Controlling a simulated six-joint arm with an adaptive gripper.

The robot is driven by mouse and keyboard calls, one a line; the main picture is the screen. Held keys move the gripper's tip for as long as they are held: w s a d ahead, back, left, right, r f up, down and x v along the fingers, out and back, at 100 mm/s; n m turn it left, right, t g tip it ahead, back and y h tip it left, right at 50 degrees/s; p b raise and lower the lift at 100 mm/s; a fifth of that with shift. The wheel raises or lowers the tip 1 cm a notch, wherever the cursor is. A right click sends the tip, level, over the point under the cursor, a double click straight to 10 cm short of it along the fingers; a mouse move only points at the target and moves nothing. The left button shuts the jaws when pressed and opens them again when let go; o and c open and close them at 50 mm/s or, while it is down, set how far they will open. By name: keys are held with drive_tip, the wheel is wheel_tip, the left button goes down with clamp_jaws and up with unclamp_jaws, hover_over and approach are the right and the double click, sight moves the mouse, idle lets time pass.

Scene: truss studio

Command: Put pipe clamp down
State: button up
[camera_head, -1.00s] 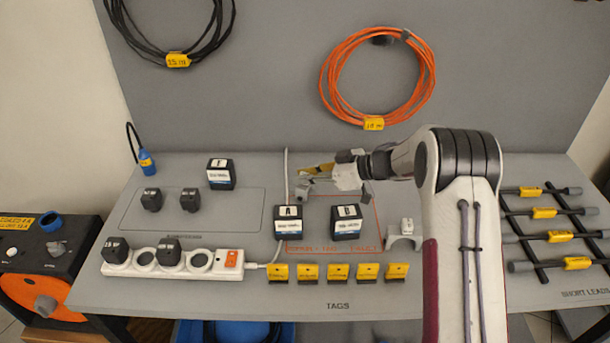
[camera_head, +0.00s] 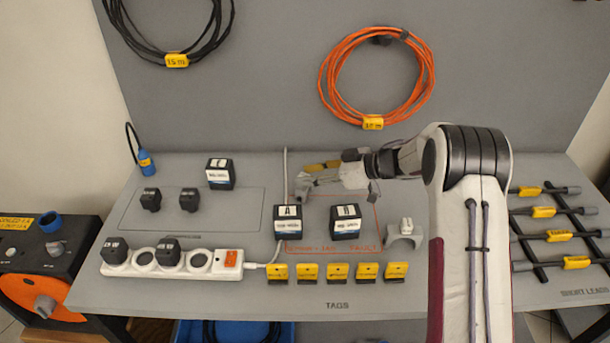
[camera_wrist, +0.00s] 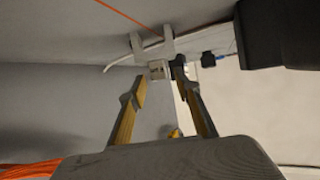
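A light grey pipe clamp (camera_head: 304,184) is at the tip of my gripper (camera_head: 312,175), low over the back middle of the bench, by the white cable (camera_head: 285,170). In the wrist view the clamp (camera_wrist: 158,69) has its block between or just beyond my yellow-padded fingertips (camera_wrist: 160,80), with its two legs toward the grey surface and the white cable. I cannot tell whether the fingers press on it or whether its legs touch the surface. A second grey clamp (camera_head: 404,240) stands on the bench at the right.
Black blocks A (camera_head: 288,222) and B (camera_head: 346,222) stand in front of my gripper, and another black block (camera_head: 220,174) at its left. A power strip (camera_head: 205,265) and several yellow tags (camera_head: 337,271) line the front. Black bars with leads (camera_head: 550,225) lie right.

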drive_tip(key=v, duration=1)
drive_tip(key=shift+d, duration=0.1)
idle(0.5)
